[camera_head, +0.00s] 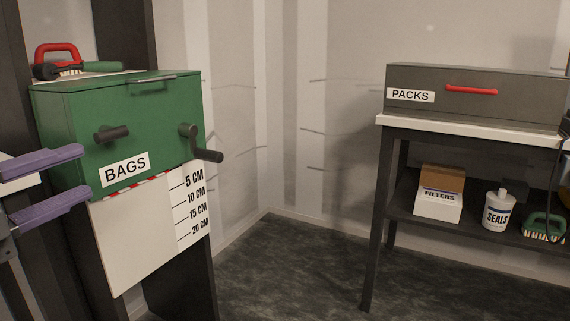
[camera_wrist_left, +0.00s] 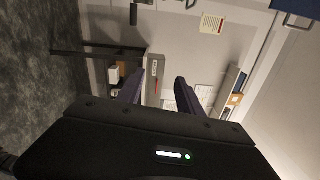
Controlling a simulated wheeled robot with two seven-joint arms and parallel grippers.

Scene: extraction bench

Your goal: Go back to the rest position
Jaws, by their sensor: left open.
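My left gripper (camera_head: 84,184) comes in from the left edge of the head view, with two purple fingers spread apart and nothing between them. It is in front of the left part of the green box labelled BAGS (camera_head: 130,125), near its label. In the left wrist view the same two fingers (camera_wrist_left: 160,92) stand apart and empty. My right gripper does not show in either view.
A grey PACKS box (camera_head: 520,95) with a red handle sits on a table at right. Its lower shelf holds a FILTERS box (camera_head: 438,205), a SEALS tub (camera_head: 497,212) and a green brush (camera_head: 543,226). A crank (camera_head: 205,150) sticks out from the green box. Middle floor (camera_head: 290,270) is clear.

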